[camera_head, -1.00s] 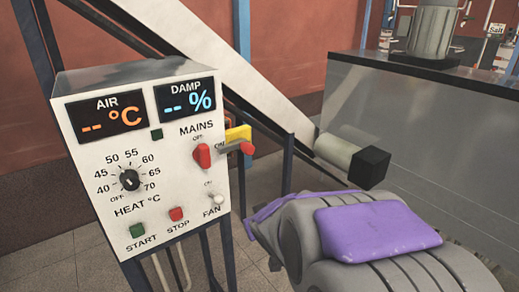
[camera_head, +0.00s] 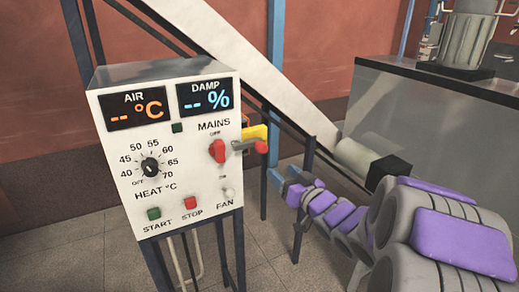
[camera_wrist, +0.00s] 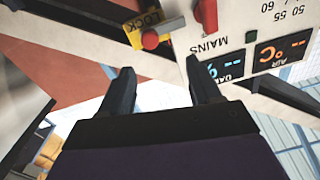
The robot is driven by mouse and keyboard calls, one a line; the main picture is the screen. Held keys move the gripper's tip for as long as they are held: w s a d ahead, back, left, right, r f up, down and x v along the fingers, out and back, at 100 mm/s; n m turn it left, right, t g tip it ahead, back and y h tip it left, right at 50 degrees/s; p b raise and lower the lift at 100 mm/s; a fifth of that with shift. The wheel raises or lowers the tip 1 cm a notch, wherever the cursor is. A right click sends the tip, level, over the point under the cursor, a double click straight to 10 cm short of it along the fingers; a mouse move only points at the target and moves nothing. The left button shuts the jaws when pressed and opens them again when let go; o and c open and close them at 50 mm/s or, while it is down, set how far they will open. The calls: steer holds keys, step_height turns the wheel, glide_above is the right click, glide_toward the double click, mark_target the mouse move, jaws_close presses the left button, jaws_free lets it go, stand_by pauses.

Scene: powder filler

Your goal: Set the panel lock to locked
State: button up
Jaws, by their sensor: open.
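The panel lock is a grey lever with a red knob (camera_head: 261,147) on the right side of the white control panel (camera_head: 180,222). A yellow plate (camera_head: 256,132) sits behind it. In the upside-down wrist view, the red knob (camera_wrist: 150,40) lies in front of the yellow plate (camera_wrist: 136,38), which reads LOCK. My gripper (camera_head: 283,175) is open and empty, below and right of the knob in the head view. In the wrist view, my gripper (camera_wrist: 160,68) points towards the panel's side, and the knob shows beyond and between its fingertips, apart from them.
The panel face carries a red MAINS switch (camera_head: 218,151), a HEAT dial (camera_head: 151,167), green START (camera_head: 153,214) and red STOP (camera_head: 190,203) buttons, and a FAN switch (camera_head: 229,192). A pale slanted chute (camera_head: 230,60) runs behind. A grey machine (camera_head: 430,120) stands at the right.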

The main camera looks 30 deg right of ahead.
glide_toward(260, 152)
steer(key=w+d, duration=0.3)
steer(key=w, duration=0.2)
steer(key=w+a, duration=0.1)
steer(key=w+a+b, duration=0.1)
steer(key=w, duration=0.1)
steer(key=w+a, duration=0.2)
steer(key=shift+w+r, duration=0.1)
steer(key=shift+w, duration=0.45)
steer(key=shift+w+d, duration=0.25)
steer(key=shift+o, duration=0.2)
steer(key=shift+d, duration=1)
steer(key=shift+a, duration=0.9)
steer(key=c, duration=0.4)
steer(key=shift+a, duration=0.1)
steer(key=shift+c, duration=1.7)
steer(key=shift+d, duration=0.5)
steer(key=c, duration=0.3)
steer(key=shift+c, duration=0.8)
jaws_close()
